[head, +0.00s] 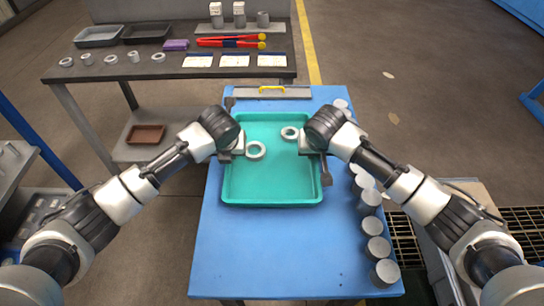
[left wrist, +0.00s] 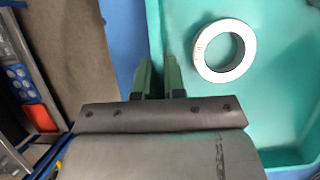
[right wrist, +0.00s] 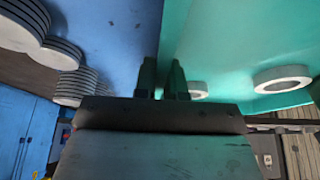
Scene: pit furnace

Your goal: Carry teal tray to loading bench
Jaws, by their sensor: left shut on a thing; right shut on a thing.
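The teal tray (head: 270,182) is over the blue table, with two pale rings inside, a left ring (head: 256,151) and a right ring (head: 290,133). My left gripper (head: 236,150) is shut on the tray's left wall; the left wrist view shows the fingers (left wrist: 160,78) at the tray edge beside a ring (left wrist: 225,52). My right gripper (head: 310,145) is shut on the tray's right wall; its fingers (right wrist: 163,78) straddle the edge in the right wrist view. I cannot tell whether the tray rests on the blue top or is slightly raised.
A blue table (head: 270,250) lies under the tray, with several grey cylinders (head: 377,249) along its right edge. A dark bench (head: 180,65) behind holds trays, rings, red-handled tongs (head: 230,41) and papers. A bar with a yellow handle (head: 272,92) lies at the blue table's back.

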